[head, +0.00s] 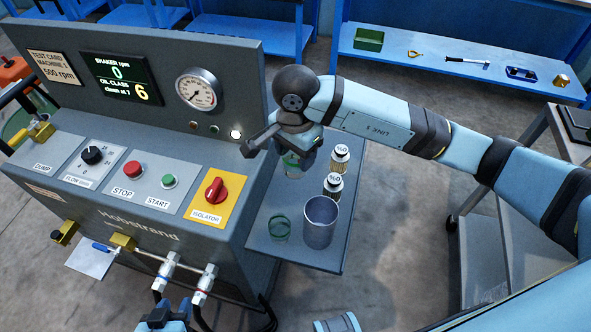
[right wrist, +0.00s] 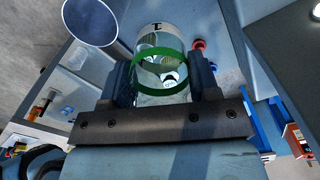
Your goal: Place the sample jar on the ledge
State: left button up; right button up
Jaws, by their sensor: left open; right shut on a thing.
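The clear sample jar with a green band (right wrist: 160,72) sits between the fingers of my right gripper (right wrist: 160,88) in the right wrist view. In the head view the jar (head: 293,168) shows partly below my right gripper (head: 298,148), which is shut on it and hides its top. The jar is over the back part of the grey ledge (head: 300,254) at the machine's right side; I cannot tell whether it touches the ledge. My left gripper (head: 166,316) is open and empty at the bottom edge, partly cut off.
On the ledge are a metal beaker (head: 320,222), a clear vessel with a green rim (head: 279,228), and two white-lidded bottles (head: 340,157) (head: 333,187). The machine panel (head: 135,165) borders the ledge on the left. Blue shelving (head: 450,66) stands behind. Small ledge gaps show between the vessels.

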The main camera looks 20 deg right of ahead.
jog(key=shift+r, duration=1.35)
jog(key=w+d+n, duration=0.9)
jog(key=d+n, duration=0.1)
jog(key=n, duration=0.2)
pick_arm(q)
notch_tip(320, 180, up, 14)
jog(key=a+p, duration=0.1)
jog(key=p, duration=1.5)
jog(key=shift+s+f+m+t, duration=0.15)
jog(key=shift+s+m+t, duration=0.15)
jog(key=shift+s, duration=0.1)
pick_arm(e)
jog(key=s+r, duration=1)
jog(key=r, duration=0.2)
jog(key=shift+s+a+r, duration=0.2)
jog(key=shift+s+r, duration=0.05)
jog(key=shift+s, duration=0.05)
jog(key=shift+f, duration=0.1)
